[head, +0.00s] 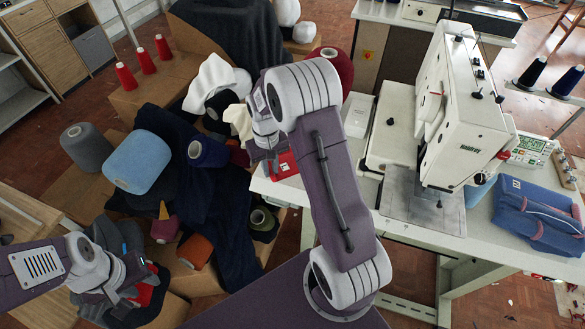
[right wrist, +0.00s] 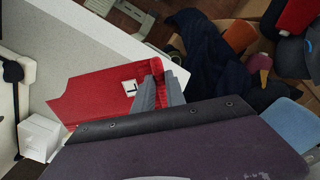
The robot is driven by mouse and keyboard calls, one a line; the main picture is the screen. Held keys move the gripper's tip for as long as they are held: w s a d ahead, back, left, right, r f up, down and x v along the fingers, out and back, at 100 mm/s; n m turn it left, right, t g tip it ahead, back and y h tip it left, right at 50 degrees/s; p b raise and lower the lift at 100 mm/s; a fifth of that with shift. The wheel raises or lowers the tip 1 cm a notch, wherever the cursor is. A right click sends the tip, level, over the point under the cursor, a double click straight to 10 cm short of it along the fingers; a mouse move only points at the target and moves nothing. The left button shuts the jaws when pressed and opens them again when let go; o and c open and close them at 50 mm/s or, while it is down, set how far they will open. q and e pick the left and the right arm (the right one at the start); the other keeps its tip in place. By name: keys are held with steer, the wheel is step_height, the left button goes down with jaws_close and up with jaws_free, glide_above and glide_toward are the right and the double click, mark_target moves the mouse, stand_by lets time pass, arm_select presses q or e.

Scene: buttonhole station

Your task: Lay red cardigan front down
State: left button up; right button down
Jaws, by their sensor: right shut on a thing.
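The red cardigan (head: 287,166) is at the left edge of the white sewing table, mostly hidden behind my right arm in the head view. In the right wrist view the red cardigan (right wrist: 95,95) spreads flat on or just above the tabletop, with a white marked label. My right gripper (right wrist: 166,90) is shut on its gathered edge near the table's edge; it also shows in the head view (head: 268,150). My left gripper (head: 135,285) is low at the left, over the boxes, away from the table. A small red patch shows beside it; its fingers are unclear.
The white table (head: 405,230) carries a buttonhole machine (head: 465,110) and folded blue garments (head: 535,215) at the right. Left of it, boxes hold dark cloth and several yarn cones, including a blue one (head: 138,162). Red cones (head: 125,77) stand behind.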

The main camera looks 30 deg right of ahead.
step_height(320, 180, down, 5)
steer(key=shift+w+r, duration=0.15)
steer(key=shift+r, duration=0.05)
steer(key=shift+f, duration=2)
steer(key=c, duration=1.4)
jaws_free()
